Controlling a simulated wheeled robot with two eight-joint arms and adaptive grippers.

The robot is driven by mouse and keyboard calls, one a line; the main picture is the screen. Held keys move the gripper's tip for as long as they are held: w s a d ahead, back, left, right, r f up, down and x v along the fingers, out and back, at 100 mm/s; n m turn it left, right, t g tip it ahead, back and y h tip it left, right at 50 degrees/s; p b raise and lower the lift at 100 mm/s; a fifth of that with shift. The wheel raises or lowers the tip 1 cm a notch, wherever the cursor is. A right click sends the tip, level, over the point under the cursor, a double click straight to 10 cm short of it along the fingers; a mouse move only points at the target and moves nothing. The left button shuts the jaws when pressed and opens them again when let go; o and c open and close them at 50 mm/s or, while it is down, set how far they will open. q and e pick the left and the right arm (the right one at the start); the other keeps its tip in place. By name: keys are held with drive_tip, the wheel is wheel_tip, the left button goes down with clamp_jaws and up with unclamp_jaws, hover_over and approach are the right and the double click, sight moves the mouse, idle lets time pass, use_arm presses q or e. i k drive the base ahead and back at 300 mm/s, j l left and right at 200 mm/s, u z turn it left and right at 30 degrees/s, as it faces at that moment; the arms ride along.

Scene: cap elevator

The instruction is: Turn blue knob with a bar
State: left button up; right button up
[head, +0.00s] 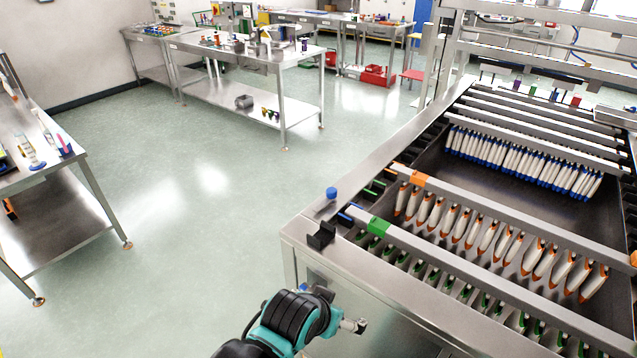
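A small round blue knob (332,193) stands at the near left corner of the metal machine (310,225). A thin blue bar end (345,216) lies just right of and below it, at the end of a metal rail. My teal and black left arm comes in at the bottom, left of centre, with its tip beside the machine's near side panel, below the knob and apart from it. A small silver part (353,325) shows at that tip; its fingers cannot be made out. My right gripper is out of view.
A black bracket (321,236) sits on the machine's corner. Rails with a green block (378,226) and an orange block (418,178) cross the machine, with rows of white capped items (520,160). Steel tables (250,60) stand at the back and left. The floor (190,200) between is clear.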

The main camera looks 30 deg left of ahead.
sight(332, 192)
drive_tip(key=u, duration=0.95)
